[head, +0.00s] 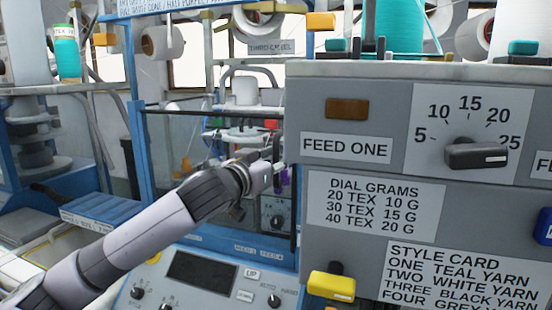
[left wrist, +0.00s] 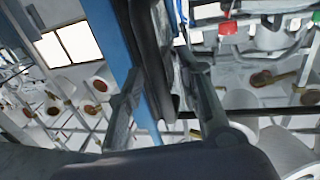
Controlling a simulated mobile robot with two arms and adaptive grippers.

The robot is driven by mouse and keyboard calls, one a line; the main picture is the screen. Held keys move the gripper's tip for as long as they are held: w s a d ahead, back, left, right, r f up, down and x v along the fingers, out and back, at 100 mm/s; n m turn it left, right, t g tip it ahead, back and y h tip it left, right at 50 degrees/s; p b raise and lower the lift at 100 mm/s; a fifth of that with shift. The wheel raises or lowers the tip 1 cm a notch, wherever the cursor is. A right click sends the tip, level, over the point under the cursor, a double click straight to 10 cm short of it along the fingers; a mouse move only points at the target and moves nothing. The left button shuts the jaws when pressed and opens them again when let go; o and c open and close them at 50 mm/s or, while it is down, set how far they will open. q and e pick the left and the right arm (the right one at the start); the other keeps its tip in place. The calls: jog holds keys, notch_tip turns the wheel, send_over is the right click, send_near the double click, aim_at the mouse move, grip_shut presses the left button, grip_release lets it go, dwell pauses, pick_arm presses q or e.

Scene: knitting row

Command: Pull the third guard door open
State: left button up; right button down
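The guard door (head: 175,112) looks like a clear panel with a thin dark top rail, set in a blue machine frame. It appears closed; I cannot tell its number. A dark upright bar (head: 278,137), possibly its handle, stands at the door's right side. My left gripper (head: 272,158) is at this bar, and its fingertips are partly hidden in the head view. In the left wrist view my left gripper (left wrist: 160,95) has its fingers spread, with a dark upright bar (left wrist: 150,55) between them. Contact is not clear. My right gripper is out of view.
A grey panel (head: 320,155) with a dial (head: 475,154) and text cards stands close on the right. A control panel (head: 200,282) with a screen and knobs lies below the door. Yarn cones and shelves fill the background. A blue post (left wrist: 115,40) shows beside the gripper.

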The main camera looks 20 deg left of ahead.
pick_arm(q)
grip_shut()
dwell(0.3)
dwell(0.5)
